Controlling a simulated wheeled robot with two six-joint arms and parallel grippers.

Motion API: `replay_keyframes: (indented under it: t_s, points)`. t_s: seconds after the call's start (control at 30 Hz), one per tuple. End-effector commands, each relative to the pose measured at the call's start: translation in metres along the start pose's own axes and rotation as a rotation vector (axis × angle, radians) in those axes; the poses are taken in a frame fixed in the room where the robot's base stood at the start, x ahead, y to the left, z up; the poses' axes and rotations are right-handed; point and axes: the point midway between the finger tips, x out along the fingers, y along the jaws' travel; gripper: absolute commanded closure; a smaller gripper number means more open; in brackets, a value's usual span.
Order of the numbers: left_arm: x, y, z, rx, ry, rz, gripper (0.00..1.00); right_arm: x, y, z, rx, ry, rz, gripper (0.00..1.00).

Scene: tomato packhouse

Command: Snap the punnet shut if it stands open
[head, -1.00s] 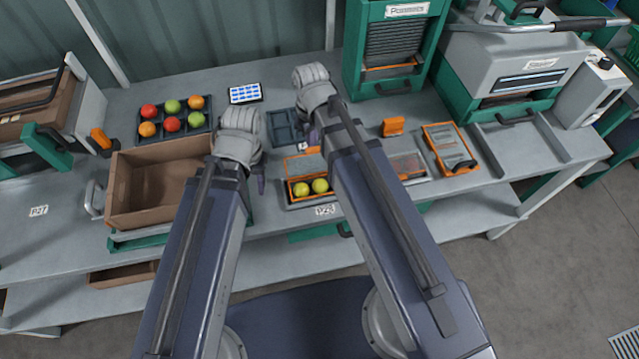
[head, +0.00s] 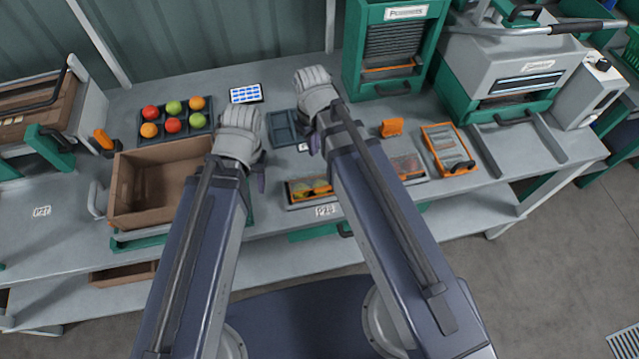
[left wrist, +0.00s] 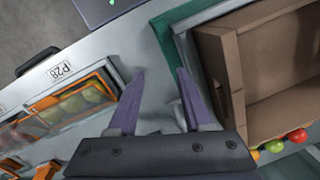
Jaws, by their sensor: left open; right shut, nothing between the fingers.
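The punnet (head: 310,190) sits on the bench beside the P28 label, with yellow-green and reddish fruit inside. Its clear, orange-edged lid lies down over the fruit; I cannot tell whether it is snapped. The punnet also shows in the left wrist view (left wrist: 72,104), with its lid over the fruit. My left gripper (head: 262,178) is open and empty, left of the punnet and apart from it; its spread purple fingers show in the left wrist view (left wrist: 160,88). My right gripper (head: 313,140) is shut and empty above the bench behind the punnet.
A brown crate (head: 112,190) stands left of my left gripper. A dark tray (head: 187,134) of coloured tomatoes is behind it. A tablet (head: 246,93), a small orange block (head: 392,127) and an orange-framed tray (head: 428,135) lie on the bench. Machines line the back right.

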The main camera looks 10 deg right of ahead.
Motion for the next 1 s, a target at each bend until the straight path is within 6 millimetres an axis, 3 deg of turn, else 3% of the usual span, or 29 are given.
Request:
replay_keyframes:
  t_s: [0.1,0.63,1.0]
  points:
    - [-0.017,-0.002,0.001,0.000,0.000,0.000,0.50,-0.017,0.000,0.000,0.000,0.000,0.000,1.00]
    - [-0.067,-0.006,0.004,0.001,0.000,0.000,0.50,-0.068,0.000,0.000,0.000,0.000,0.000,1.00]
    - [-0.071,-0.007,0.004,0.001,0.000,0.000,0.50,-0.071,0.000,0.000,0.000,0.000,0.000,1.00]
